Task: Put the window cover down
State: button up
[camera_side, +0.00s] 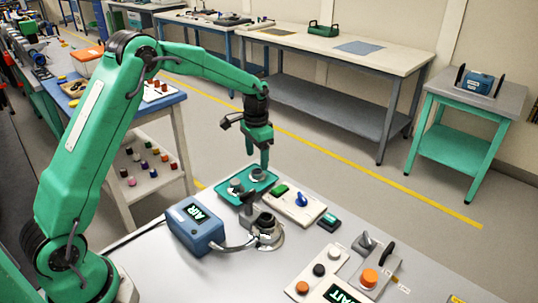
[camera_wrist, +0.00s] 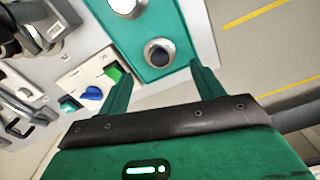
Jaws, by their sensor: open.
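Two round grey pieces with knobs stand in a teal tray (camera_side: 262,190). The one under my gripper (camera_side: 258,167), a grey round cap (camera_side: 258,175), looks like the window cover; I cannot tell for certain. In the wrist view this cap (camera_wrist: 158,52) sits in the tray (camera_wrist: 182,30) between my open fingers (camera_wrist: 154,66), with no finger visibly touching it. The second round piece (camera_side: 235,187) is at the tray's left side; it is cut by the top edge of the wrist view (camera_wrist: 123,5). My gripper points down and holds nothing.
A grey round fitting with a black top (camera_side: 265,223) stands in front of the tray, hosed to a blue AIR box (camera_side: 195,229). A white panel with green and blue controls (camera_side: 299,208) is right of the tray. Button panels (camera_side: 318,270) stand at front right.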

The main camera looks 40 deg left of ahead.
aim_at(257, 172)
notch_tip(257, 172, up, 7)
dwell(0.4)
jog(key=shift+r, duration=0.2)
dwell(0.3)
jog(key=s+d+r+n+t, duration=0.1)
jog(key=s+d+r+t, duration=0.2)
jog(key=s+r, duration=0.95)
jog(key=s+d+f+n+t, duration=0.1)
jog(key=s, duration=0.8)
jog(key=s+d+f+n+t, duration=0.1)
jog(key=s+f, duration=0.1)
jog(key=s, duration=0.7)
jog(key=shift+d+t, duration=0.25)
jog(key=shift+t, duration=0.05)
